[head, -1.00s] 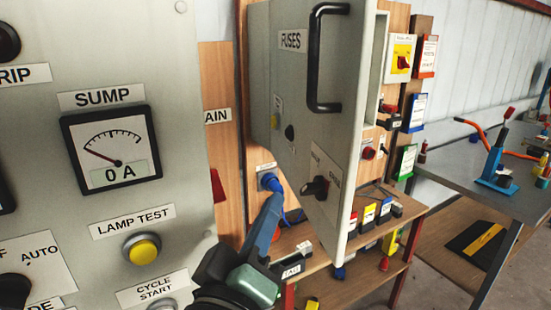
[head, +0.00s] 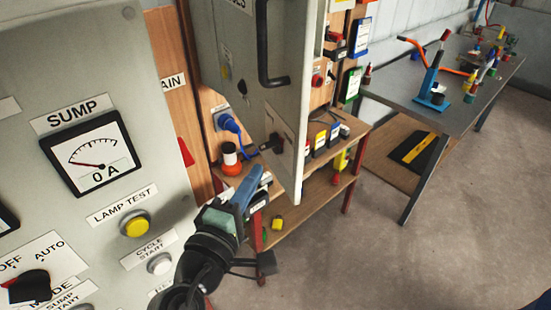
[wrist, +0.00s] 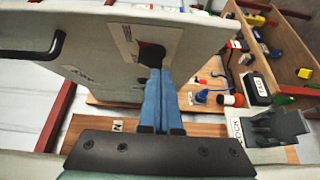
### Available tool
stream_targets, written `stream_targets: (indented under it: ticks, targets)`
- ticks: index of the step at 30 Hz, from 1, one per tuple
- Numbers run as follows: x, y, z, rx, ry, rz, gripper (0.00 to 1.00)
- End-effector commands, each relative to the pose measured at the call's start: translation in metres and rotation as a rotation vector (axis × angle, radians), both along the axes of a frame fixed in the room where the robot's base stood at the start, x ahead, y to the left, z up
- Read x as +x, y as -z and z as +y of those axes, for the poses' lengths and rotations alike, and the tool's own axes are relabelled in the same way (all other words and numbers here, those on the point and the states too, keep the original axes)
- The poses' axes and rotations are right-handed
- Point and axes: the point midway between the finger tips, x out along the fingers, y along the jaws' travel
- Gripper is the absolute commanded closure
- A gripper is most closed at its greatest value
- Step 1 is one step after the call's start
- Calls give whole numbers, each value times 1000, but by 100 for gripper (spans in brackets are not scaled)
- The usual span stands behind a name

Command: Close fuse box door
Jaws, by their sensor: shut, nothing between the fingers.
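The fuse box door (head: 290,100) is a grey panel standing open in the head view, with its free edge toward the right. It carries a black bar handle (head: 263,50) and a black rotary knob (head: 272,144) low on its face. My gripper (head: 258,174), with blue fingers, is shut and empty, below and left of the knob in the head view. In the wrist view the door (wrist: 95,35) fills the upper left, and my fingertips (wrist: 155,72) overlap the lower side of the knob (wrist: 151,54). I cannot tell whether they touch it.
The grey control panel (head: 50,190) with the SUMP meter stands close at left. A wooden shelf (head: 325,185) with a red-and-white bottle (head: 231,158) and labelled blocks lies behind the door. A grey workbench (head: 440,120) stands at right.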

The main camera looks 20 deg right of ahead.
Motion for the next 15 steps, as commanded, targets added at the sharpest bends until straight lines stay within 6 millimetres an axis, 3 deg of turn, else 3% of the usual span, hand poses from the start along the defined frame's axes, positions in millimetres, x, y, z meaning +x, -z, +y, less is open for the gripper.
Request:
stream_targets:
  ticks: [1, 7, 15]
  targets:
    - [8, -4, -8, -1, 3, 1, 100]
    - [8, -3, -36, 1, 2, 1, 100]
    - [9, 0, -46, 1, -1, 0, 100]
